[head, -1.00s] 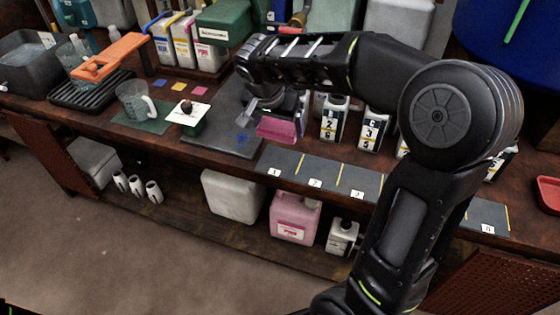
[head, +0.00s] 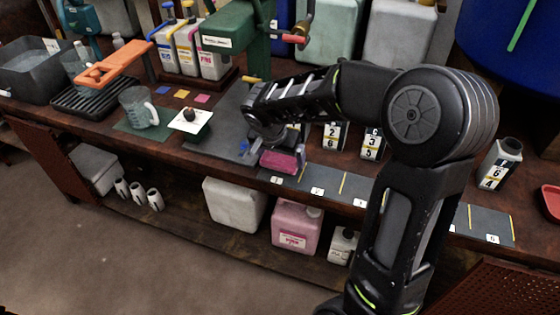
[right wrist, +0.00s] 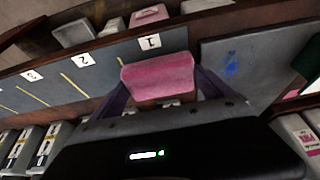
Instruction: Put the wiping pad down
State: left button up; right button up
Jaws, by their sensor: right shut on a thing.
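The wiping pad (head: 280,161) is a pink block. My right gripper (head: 273,152) is shut on it, near the front of the bench between the dark grey mat (head: 225,120) and the numbered strip (head: 332,180). In the right wrist view the pad (right wrist: 158,75) sits between the two fingers, close to the label 1 end of the strip. Whether it touches the surface below cannot be told. A blue smear (right wrist: 231,63) shows on the mat beside it. My left gripper is not in view.
Numbered bottles (head: 371,144) stand behind the strip, and another (head: 499,164) at the right. The strip's visible bays look empty.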

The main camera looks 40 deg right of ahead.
notch_tip(320, 180, down, 2)
jog(key=shift+f+b, duration=0.2)
jog(key=shift+b, duration=0.15)
jog(key=o, duration=1.2)
jog(key=shift+r, duration=0.1)
